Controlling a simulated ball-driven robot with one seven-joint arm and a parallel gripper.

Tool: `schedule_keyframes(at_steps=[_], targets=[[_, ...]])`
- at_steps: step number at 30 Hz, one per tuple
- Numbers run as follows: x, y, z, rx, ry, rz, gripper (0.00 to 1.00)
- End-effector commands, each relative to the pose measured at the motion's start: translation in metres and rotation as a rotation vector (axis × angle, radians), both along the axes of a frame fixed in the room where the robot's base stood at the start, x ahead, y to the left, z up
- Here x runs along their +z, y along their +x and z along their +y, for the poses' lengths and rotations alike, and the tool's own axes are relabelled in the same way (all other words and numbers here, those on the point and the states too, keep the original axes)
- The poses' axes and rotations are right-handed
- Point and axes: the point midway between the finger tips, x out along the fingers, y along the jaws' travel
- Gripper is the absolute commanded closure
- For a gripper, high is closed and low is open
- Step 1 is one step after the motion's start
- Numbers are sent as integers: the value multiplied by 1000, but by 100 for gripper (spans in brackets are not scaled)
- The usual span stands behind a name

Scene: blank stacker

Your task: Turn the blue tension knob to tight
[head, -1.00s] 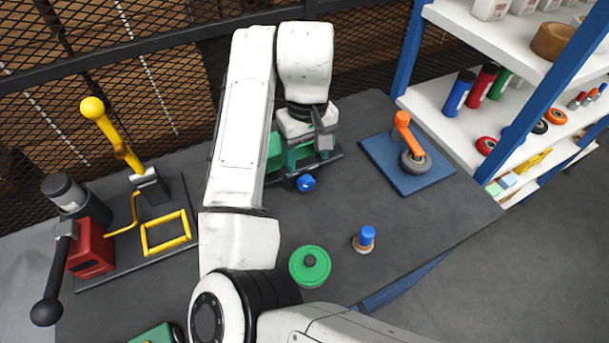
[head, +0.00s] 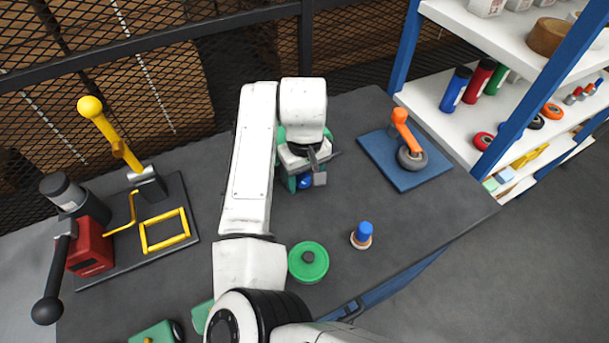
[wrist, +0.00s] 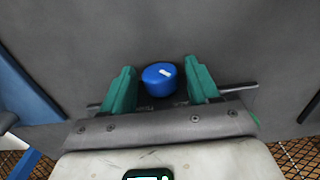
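The blue tension knob (wrist: 161,78) has a white mark on its top, lying slightly tilted in the wrist view. Lettering beside the knob is partly hidden and cannot be read fully. My gripper (wrist: 162,72) has its two teal fingers open, one on each side of the knob. The left finger is very close to the knob; I cannot tell whether it touches. A small gap shows on the right. In the head view the knob (head: 305,182) shows just under my gripper (head: 304,184), whose body hides most of the green device behind it.
A blue plate with an orange-handled crank (head: 402,130) stands to the right. A green round piece (head: 308,262) and a blue-topped peg (head: 364,233) lie in front. A yellow lever (head: 110,130) and a red block (head: 90,248) stand at left. A mesh fence runs behind.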

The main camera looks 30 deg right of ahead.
Motion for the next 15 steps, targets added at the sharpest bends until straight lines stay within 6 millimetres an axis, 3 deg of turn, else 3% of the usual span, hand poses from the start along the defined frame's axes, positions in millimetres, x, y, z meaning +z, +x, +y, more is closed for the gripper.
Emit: schedule_keyframes(at_steps=[2, 15], targets=[[0, 0, 0, 0, 0, 0, 48], [0, 0, 0, 0, 0, -1, 90]])
